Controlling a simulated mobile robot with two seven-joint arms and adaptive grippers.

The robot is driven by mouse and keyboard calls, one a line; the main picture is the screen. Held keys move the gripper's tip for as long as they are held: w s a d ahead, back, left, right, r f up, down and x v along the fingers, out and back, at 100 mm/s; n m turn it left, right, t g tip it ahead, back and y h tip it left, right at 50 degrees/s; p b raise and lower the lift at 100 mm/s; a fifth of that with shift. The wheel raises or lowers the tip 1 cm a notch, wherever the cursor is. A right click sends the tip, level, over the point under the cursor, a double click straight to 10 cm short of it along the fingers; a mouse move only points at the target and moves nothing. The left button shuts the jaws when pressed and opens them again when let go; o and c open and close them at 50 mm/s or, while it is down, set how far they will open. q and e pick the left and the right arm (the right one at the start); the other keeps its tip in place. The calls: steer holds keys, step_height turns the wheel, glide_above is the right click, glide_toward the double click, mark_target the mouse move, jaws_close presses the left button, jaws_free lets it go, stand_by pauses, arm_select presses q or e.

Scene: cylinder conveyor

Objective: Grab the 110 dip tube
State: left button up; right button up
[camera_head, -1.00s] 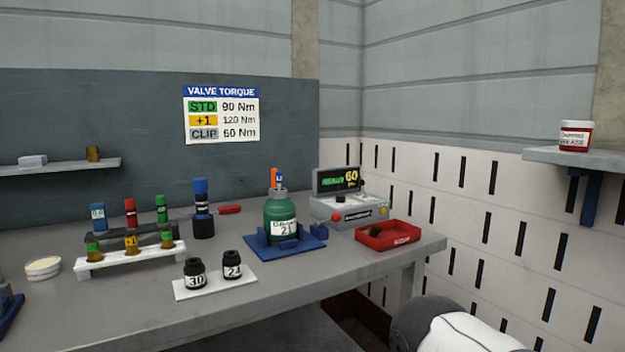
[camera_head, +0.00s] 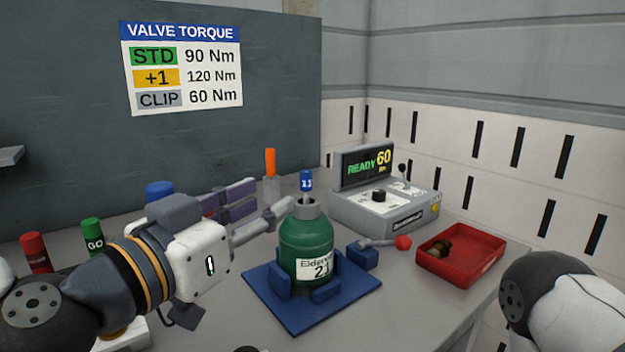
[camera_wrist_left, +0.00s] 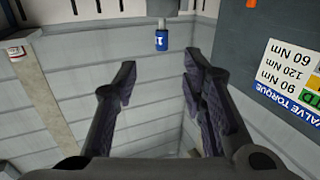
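A green cylinder (camera_head: 305,243) labelled 21 stands upright in a blue holder (camera_head: 352,290). A thin tube with a blue top (camera_head: 306,181) rises from its grey neck; the small white marking is not clear enough to read as 110. An orange-topped piece (camera_head: 270,162) stands behind it to the left. My left gripper (camera_head: 262,203) is open and empty, just left of the cylinder's neck. In the left wrist view its fingertips (camera_wrist_left: 159,68) are spread apart, with the blue top (camera_wrist_left: 161,41) beyond the gap, upside down. My right gripper is out of view.
A control box (camera_head: 385,210) reading READY 60 stands behind the cylinder on the right. A red tray (camera_head: 462,268) holds a brass-like part. Green (camera_head: 92,236) and red (camera_head: 35,252) capped pieces stand at left, near my left arm.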

mark_target(303, 176)
arm_select(q)
steer(key=b+x, duration=0.1)
steer(key=x, duration=1)
steer(key=shift+w+a+b, duration=0.1)
steer(key=shift+a+b, duration=0.1)
steer(key=shift+b, duration=0.1)
steer(key=shift+w+d, duration=0.2)
steer(key=shift+w, duration=0.1)
steer(key=shift+r, duration=0.15)
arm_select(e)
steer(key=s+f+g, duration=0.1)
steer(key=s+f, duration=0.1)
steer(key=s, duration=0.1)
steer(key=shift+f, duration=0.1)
arm_select(q)
jaws_close()
